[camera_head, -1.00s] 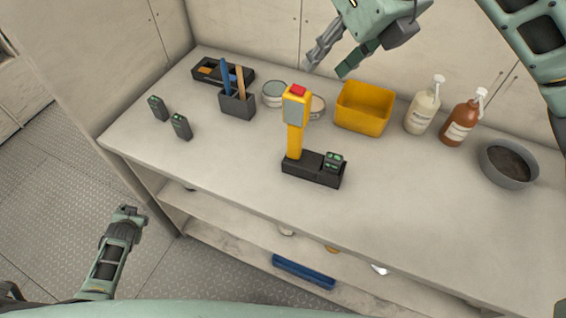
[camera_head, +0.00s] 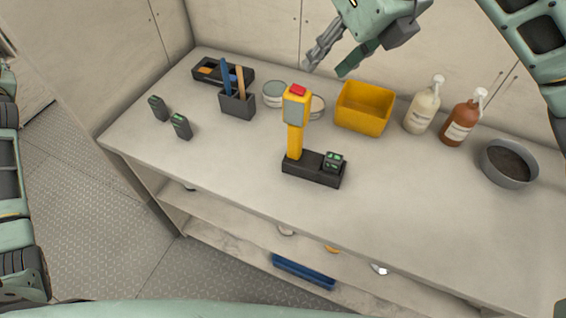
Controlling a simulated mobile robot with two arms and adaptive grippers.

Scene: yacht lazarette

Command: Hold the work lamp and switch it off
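The yellow work lamp (camera_head: 296,138) stands upright in the middle of the bench, with a grey face and a red top (camera_head: 298,90). Its lower end sits in a black base (camera_head: 302,168) that also holds a small dark block with green marks (camera_head: 333,161). Whether the lamp is lit I cannot tell. My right gripper (camera_head: 327,63) is above the back of the bench, up and to the right of the lamp, with its fingers apart and nothing between them. My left arm shows at the left edge; its gripper is not visible.
On the bench are a yellow bin (camera_head: 363,108), a white bottle (camera_head: 422,107), a brown bottle (camera_head: 463,118), a grey bowl (camera_head: 509,163), a dark tool holder (camera_head: 238,104), a black tray (camera_head: 207,73) and two dark blocks (camera_head: 181,126). The bench front (camera_head: 420,215) is clear.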

